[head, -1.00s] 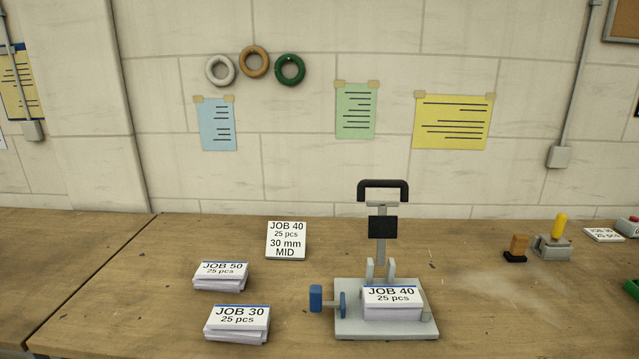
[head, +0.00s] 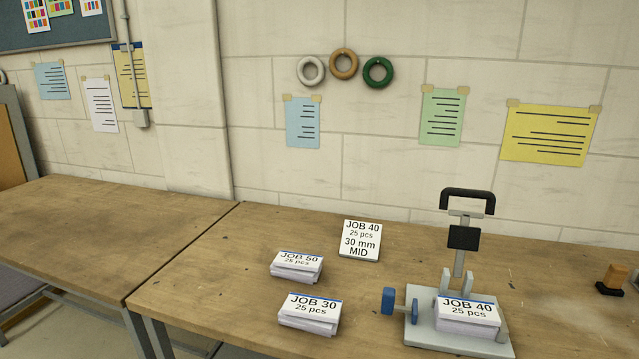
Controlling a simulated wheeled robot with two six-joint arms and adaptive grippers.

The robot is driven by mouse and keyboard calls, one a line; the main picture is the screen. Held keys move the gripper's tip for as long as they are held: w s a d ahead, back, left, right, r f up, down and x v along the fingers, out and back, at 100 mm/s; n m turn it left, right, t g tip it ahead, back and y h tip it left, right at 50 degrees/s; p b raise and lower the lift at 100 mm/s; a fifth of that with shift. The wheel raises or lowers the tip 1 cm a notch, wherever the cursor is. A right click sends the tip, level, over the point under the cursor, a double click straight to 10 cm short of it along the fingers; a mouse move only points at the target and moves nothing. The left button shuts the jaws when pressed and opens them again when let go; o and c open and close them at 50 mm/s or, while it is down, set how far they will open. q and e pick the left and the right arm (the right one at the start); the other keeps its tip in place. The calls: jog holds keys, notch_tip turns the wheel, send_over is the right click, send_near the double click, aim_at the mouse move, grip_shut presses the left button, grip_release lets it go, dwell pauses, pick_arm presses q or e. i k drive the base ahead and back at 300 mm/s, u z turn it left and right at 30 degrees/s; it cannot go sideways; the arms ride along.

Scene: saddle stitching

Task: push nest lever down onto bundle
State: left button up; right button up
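The nest lever (head: 460,252) stands upright on the grey nest base (head: 421,334), with a black handle (head: 467,194) on top and a black block (head: 464,238) lower down. The JOB 40 bundle (head: 467,317) lies in the nest in front of the lever's foot. The lever's handle is well above the bundle and apart from it. A blue knob (head: 388,300) sticks out at the nest's left side. Neither of my grippers shows in the head view.
The JOB 50 stack (head: 297,270) and JOB 30 stack (head: 308,318) lie left of the nest. A JOB 40 sign (head: 360,242) stands behind them. A wooden-handled tool (head: 613,279) is at the right edge. The left table (head: 100,230) is bare.

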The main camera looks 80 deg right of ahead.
aim_at(462, 238)
jog(key=u, duration=0.25)
jog(key=k, duration=2.6)
